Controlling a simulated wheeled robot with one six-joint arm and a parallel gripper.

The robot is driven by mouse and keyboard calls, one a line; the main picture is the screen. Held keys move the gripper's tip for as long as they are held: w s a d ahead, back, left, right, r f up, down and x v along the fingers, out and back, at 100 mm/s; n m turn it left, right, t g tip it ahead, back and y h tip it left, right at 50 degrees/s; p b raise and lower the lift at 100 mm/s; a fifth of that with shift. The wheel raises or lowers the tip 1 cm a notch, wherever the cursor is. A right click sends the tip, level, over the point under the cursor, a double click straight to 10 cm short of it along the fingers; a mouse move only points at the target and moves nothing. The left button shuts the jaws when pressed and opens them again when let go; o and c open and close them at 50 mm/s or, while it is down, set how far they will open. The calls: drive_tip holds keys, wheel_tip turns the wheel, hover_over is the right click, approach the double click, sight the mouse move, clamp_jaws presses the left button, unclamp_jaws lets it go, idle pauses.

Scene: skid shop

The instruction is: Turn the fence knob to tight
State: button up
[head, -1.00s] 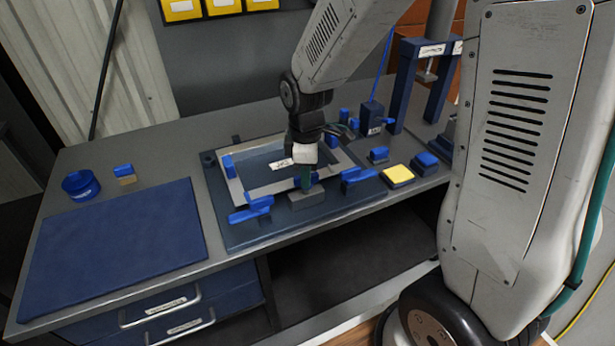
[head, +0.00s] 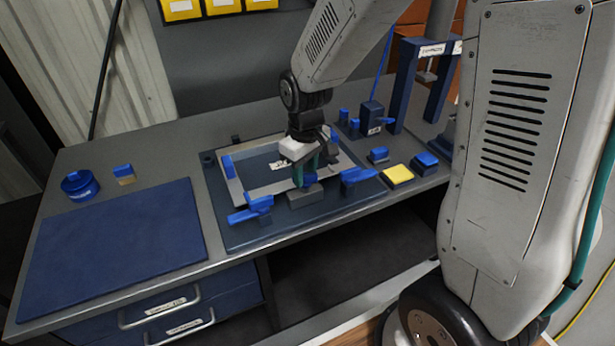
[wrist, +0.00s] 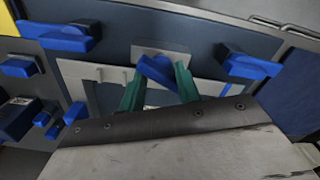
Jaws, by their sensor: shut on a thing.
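The fence knob is a small blue bar knob (wrist: 158,72) on a grey block (wrist: 160,48). In the wrist view the knob sits slanted to the block's long edge. The block also shows near the front of the blue fixture plate in the head view (head: 306,198). My gripper (wrist: 158,85) has its two green fingers on either side of the knob, shut on it. In the head view my gripper (head: 306,177) points down onto the block and mostly hides the knob.
Blue-handled clamps stand left (head: 252,209) and right (head: 355,178) of the block, close to my fingers. A yellow-topped block (head: 397,174) and a blue block (head: 426,163) lie farther right.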

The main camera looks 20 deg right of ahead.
drive_tip(key=shift+s+f, duration=0.25)
drive_tip(key=shift+s, duration=0.25)
drive_tip(key=shift+o, duration=0.3)
drive_tip(key=shift+m, duration=1.1)
drive_tip(key=shift+s+r+m, duration=0.1)
drive_tip(key=shift+m, duration=1)
clamp_jaws()
drive_tip(key=shift+m, duration=0.3)
drive_tip(key=shift+a, duration=0.1)
drive_tip(key=shift+w+a+r+m, duration=0.1)
drive_tip(key=shift+w+a+m, duration=0.15)
drive_tip(key=shift+m, duration=0.75)
drive_tip(key=shift+o, duration=1.9)
unclamp_jaws()
